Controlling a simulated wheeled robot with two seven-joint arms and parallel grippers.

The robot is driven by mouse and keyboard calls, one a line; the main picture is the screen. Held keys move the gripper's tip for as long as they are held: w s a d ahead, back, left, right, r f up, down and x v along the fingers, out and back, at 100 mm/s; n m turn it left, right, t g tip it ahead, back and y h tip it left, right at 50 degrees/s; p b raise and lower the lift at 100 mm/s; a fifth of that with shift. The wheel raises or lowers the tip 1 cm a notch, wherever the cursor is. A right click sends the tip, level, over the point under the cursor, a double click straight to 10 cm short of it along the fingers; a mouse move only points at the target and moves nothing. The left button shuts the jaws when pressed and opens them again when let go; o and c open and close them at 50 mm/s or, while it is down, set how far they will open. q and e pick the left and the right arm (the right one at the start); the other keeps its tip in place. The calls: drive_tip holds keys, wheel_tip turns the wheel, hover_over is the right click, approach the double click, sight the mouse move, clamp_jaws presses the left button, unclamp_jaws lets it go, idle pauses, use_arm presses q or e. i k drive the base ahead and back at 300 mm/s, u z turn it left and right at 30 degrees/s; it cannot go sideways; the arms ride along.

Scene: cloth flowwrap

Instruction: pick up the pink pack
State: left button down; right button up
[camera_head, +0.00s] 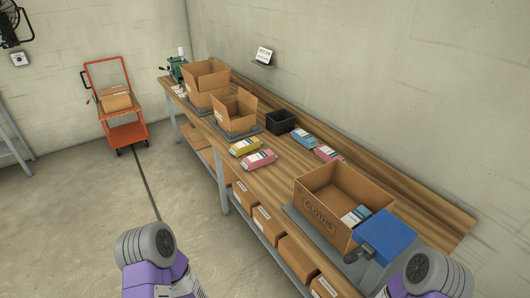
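A pink pack (259,160) with a white label lies flat on the wooden table near its front edge, just in front of a yellow pack (244,147). A second pink pack (328,154) lies farther back, by the rear left of the open cardboard box marked CLOTHS (325,214). A blue pack (303,139) lies behind it to the left.
The CLOTHS box holds blue-and-white packs (355,215); a blue object (385,236) stands at its right. A black bin (280,122) and open cartons (236,108) stand farther left on the table (284,182). An orange cart (128,133) stands on the floor at left.

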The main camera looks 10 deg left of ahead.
sight(254, 161)
drive_tip(key=z, duration=0.35)
drive_tip(key=k, duration=0.25)
drive_tip(key=u, duration=1.35)
drive_tip(key=i, duration=1.7)
drive_tip(key=z, duration=0.35)
